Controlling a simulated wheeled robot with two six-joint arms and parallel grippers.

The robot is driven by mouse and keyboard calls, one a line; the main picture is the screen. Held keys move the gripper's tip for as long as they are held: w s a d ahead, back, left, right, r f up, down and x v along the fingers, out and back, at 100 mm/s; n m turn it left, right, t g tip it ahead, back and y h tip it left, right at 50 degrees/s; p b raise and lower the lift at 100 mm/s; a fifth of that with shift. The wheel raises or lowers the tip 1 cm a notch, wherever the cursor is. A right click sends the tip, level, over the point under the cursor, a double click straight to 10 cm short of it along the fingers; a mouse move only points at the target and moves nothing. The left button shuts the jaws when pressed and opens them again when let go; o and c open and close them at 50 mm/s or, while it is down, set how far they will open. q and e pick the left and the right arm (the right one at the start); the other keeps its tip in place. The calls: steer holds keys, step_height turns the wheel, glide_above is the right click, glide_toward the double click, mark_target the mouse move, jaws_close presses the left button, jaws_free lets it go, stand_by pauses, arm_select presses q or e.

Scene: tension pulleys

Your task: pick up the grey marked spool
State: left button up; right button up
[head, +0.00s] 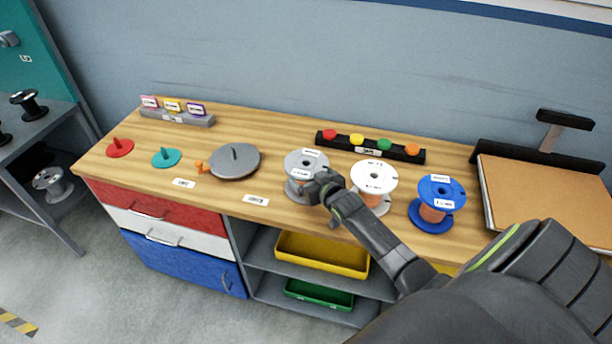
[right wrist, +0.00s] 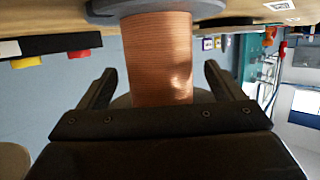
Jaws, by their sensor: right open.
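The grey spool (head: 300,161) with white labels stands upright on the wooden bench, left of a white spool (head: 373,178) and a blue spool (head: 440,194). My right gripper (head: 322,188) is at its front right side in the head view. In the right wrist view the spool's copper-coloured winding (right wrist: 158,58) stands between the two open fingers of the right gripper (right wrist: 158,85), with a gap on each side. Part of the spool is hidden behind my gripper in the head view. My left gripper is not in view.
A grey disc with a peg (head: 235,161) lies left of the spool. A black button bar (head: 370,147) stands behind it. Red (head: 120,148) and teal (head: 166,157) pegged discs lie farther left. A cork board (head: 550,196) is at right.

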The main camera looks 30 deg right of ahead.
steer(key=c, duration=1.4)
steer(key=shift+r, duration=0.15)
steer(key=shift+c, duration=0.6)
steer(key=shift+r, duration=5)
